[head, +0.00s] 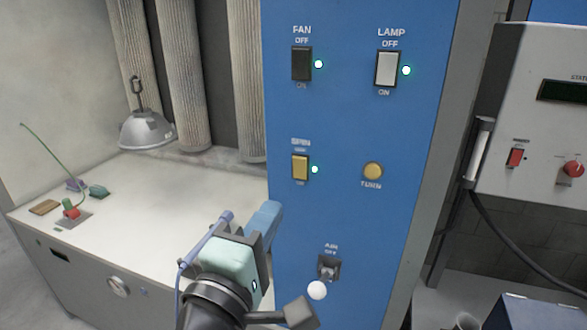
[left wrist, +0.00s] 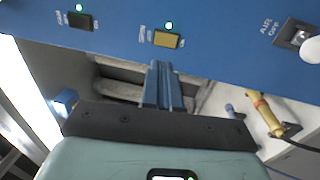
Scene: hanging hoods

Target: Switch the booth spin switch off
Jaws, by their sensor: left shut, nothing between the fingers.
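The yellow spin switch (head: 300,168) is on the blue panel (head: 345,220), under the black fan switch, with a green light lit beside it. In the left wrist view the spin switch (left wrist: 167,39) is just beyond my fingertips, its green light also lit. Which way its rocker is pressed I cannot tell. My left gripper (head: 268,212) is shut and empty, its blue fingers below and left of the switch in the head view. In the left wrist view the shut fingers (left wrist: 162,70) point toward the switch, with a gap visible. My right gripper is not in view.
A hood lamp (head: 146,130) hangs over the pale bench (head: 170,205) at left. A white control box (head: 540,110) is at right.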

